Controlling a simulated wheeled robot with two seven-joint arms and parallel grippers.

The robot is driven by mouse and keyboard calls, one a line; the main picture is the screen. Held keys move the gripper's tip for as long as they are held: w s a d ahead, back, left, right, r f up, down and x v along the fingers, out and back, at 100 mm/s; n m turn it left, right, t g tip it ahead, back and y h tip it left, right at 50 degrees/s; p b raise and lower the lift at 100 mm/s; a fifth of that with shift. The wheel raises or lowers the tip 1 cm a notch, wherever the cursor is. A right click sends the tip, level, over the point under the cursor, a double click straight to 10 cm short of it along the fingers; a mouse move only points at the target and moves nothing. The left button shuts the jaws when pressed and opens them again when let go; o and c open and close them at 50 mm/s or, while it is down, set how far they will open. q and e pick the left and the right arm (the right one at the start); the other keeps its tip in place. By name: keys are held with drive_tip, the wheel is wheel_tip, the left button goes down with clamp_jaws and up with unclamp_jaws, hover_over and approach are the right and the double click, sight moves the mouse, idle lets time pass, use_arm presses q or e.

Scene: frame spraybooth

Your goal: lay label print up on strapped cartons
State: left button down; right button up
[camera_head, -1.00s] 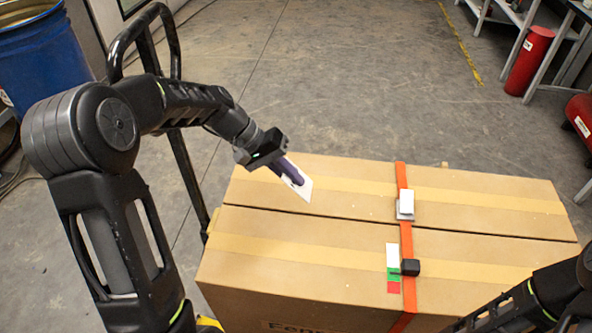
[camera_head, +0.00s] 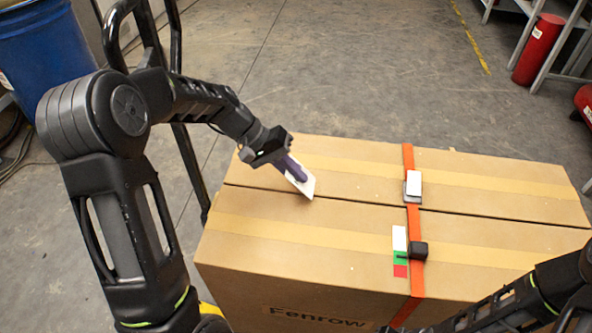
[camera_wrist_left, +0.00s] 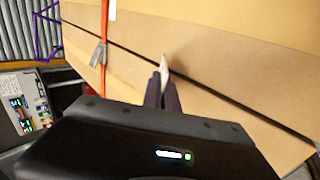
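Two brown cartons (camera_head: 300,275) stand side by side with a dark seam between their tops. An orange strap (camera_head: 408,160) runs across them. My left gripper (camera_head: 297,175) is shut on a thin white label (camera_head: 306,187). It holds the label tilted over the carton tops near the seam, left of the strap; I cannot tell whether the label touches. The left wrist view shows the label (camera_wrist_left: 164,62) nearly edge-on between the fingers, so its printed side is not readable. My right arm enters at the lower right; its gripper is out of frame.
A grey-and-white buckle (camera_head: 413,185) and a black block (camera_head: 418,251) sit on the strap. A white, green and red strip (camera_head: 400,250) lies beside the block. A blue drum (camera_head: 45,50) stands at upper left, a red cylinder (camera_head: 537,48) at upper right. The carton tops are otherwise clear.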

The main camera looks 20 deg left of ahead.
use_arm(q)
drive_tip(key=shift+f+b, duration=0.35)
drive_tip(key=shift+f, duration=0.5)
drive_tip(key=c, duration=1.6)
unclamp_jaws()
drive_tip(key=shift+v, duration=3.9)
